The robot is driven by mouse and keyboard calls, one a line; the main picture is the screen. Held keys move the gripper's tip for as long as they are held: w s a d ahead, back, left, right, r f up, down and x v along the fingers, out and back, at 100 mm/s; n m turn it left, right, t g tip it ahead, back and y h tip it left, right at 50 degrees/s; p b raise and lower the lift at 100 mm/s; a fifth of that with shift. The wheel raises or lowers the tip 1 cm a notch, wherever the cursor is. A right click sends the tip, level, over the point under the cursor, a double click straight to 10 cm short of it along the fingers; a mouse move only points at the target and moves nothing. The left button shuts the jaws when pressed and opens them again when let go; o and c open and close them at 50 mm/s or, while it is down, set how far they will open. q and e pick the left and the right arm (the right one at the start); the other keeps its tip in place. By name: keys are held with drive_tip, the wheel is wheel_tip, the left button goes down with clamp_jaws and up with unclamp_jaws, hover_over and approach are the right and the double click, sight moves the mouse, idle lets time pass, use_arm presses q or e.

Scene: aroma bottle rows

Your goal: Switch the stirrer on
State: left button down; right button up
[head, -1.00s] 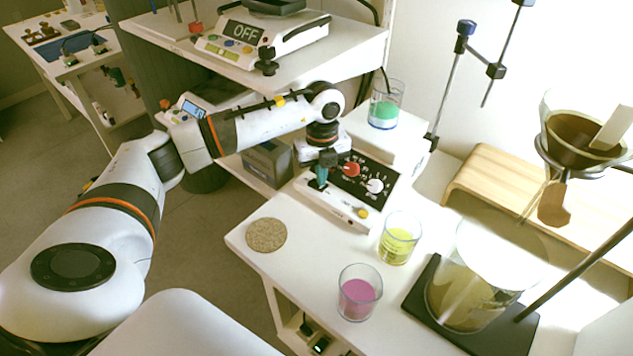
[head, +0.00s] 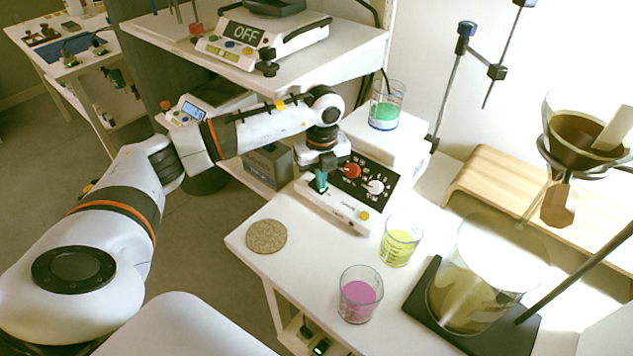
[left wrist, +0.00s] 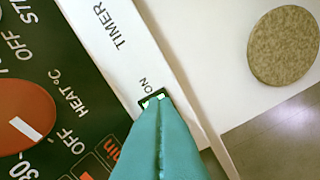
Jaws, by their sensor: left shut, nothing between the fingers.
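The stirrer (head: 398,141) is a white unit with a sloped black front panel. The panel has a red knob (head: 352,170) and a white knob (head: 375,187); the red knob also shows in the left wrist view (left wrist: 22,118). A beaker of green liquid (head: 385,112) stands on its top. My left gripper (head: 318,186) is shut and empty at the left end of the front strip. In the left wrist view its teal fingertips (left wrist: 160,104) are over a small dark switch (left wrist: 147,99) beside the word ON. They cover most of it; contact and switch position cannot be told.
A cork mat (head: 266,237), a pink beaker (head: 360,296) and a yellow beaker (head: 398,247) are on the table in front. A large glass vessel on a black base (head: 425,299) is at right. A scale reading OFF (head: 262,38) sits on the upper shelf.

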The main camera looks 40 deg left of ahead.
use_arm(q)
drive_tip(key=r+p, duration=0.2)
drive_tip(key=shift+w+d+r, duration=0.1)
drive_tip(key=shift+d+r, duration=0.1)
drive_tip(key=shift+r, duration=0.1)
wheel_tip(320, 180, up, 2)
drive_tip(key=shift+a+r+p, duration=0.1)
drive_tip(key=shift+p, duration=0.7)
drive_tip(key=shift+r+p, duration=0.55)
drive_tip(key=shift+r, duration=0.35)
